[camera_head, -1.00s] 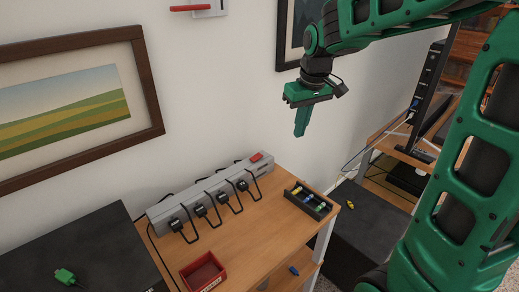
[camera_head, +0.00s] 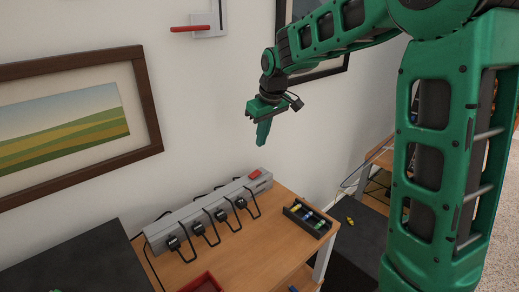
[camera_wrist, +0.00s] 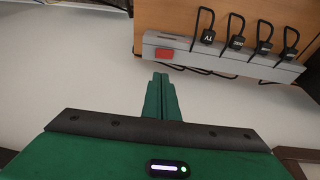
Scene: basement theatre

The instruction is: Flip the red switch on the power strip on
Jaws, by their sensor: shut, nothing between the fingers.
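The grey power strip (camera_head: 195,221) lies along the wall at the back of the wooden table, with several black plugs in it. Its red switch (camera_head: 255,174) is at the right end of the strip. In the wrist view the strip (camera_wrist: 235,62) runs across the upper right, and the red switch (camera_wrist: 165,54) is at its left end, just beyond my fingertips. My green gripper (camera_head: 261,143) is shut and empty, pointing down above the switch end with a clear gap. The fingers also show in the wrist view (camera_wrist: 161,78). Which way the switch is tilted cannot be told.
A black tray of batteries (camera_head: 307,218) sits on the table right of the strip. A red bin (camera_head: 203,283) is at the front. Black cables loop from the plugs. A red-handled wall lever (camera_head: 190,29) and a framed picture (camera_head: 148,100) are on the wall.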

